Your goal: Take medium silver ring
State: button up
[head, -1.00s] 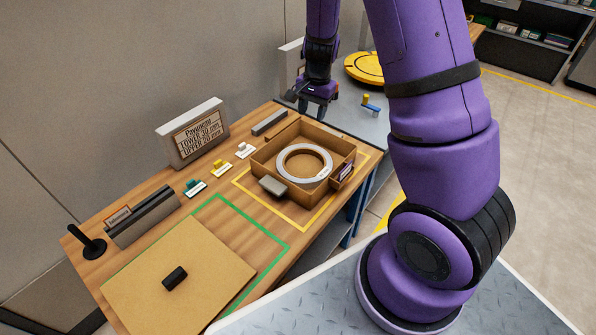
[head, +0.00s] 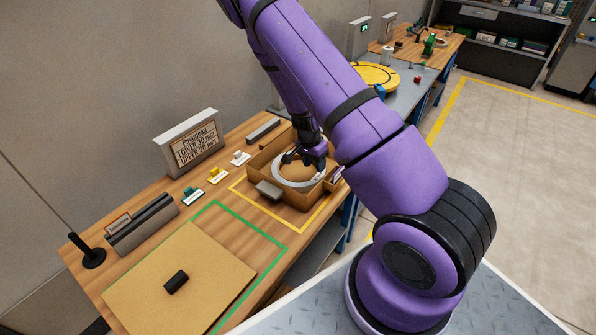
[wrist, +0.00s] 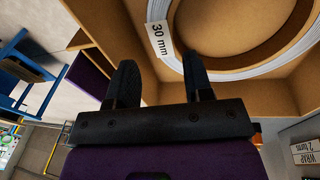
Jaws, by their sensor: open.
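A silver ring (head: 282,180) lies flat in an open cardboard box (head: 290,199) on the wooden table. In the wrist view the ring (wrist: 240,60) carries a white label reading "30 mm". My gripper (head: 303,160) is over the far part of the box, above the ring. In the wrist view my gripper (wrist: 157,75) has its two dark fingers apart with nothing between them. The ring's label shows just beyond the fingertips. My arm and gripper hide the far right part of the ring in the head view.
A grey block (head: 268,190) sits at the box's front wall. Small coloured pieces with cards, including a yellow one (head: 217,173), stand left of the box. A sign (head: 190,143) stands behind. A tan board (head: 180,278) with a black knob (head: 176,281) lies at the front left.

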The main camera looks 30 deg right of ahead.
aim_at(316, 177)
jog(key=shift+s+d+f, duration=0.1)
jog(key=shift+d+f, duration=0.1)
jog(key=shift+f, duration=1.5)
jog(key=shift+s+d+f, duration=0.1)
jog(key=shift+d+f, duration=0.1)
jog(key=shift+f, duration=1.5)
grip_shut()
